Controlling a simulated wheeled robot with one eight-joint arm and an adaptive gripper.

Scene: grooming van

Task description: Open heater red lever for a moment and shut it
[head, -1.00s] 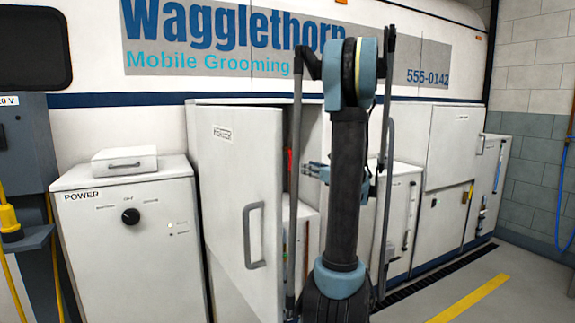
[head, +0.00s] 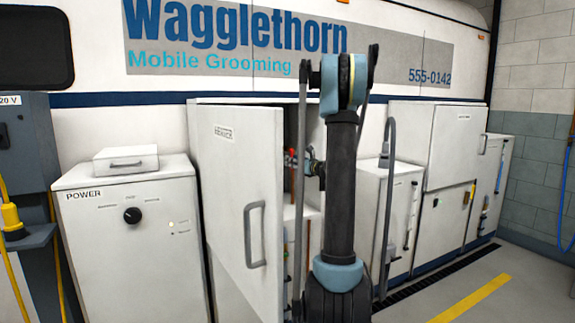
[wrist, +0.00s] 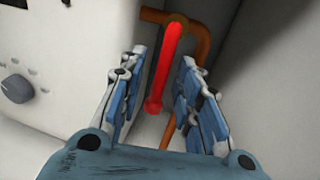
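In the wrist view, the red lever (wrist: 165,68) hangs downward from a copper pipe (wrist: 203,50). Its lower end lies near the gap between my fingers, beside the white heater (wrist: 65,65). My gripper (wrist: 168,75) is open, with a blue-padded finger on each side of the lever. I cannot tell whether either finger touches it. In the head view, my gripper (head: 313,165) is at the opening of the cabinet, mostly hidden behind my arm. The cabinet door (head: 238,195) stands open. A bit of red shows just left of the gripper.
The open door with its handle (head: 254,236) stands left of my arm. A white power cabinet (head: 130,240) is farther left. In the wrist view, a grey knob (wrist: 17,88) sits on the heater and a grey wall (wrist: 265,70) bounds the right side.

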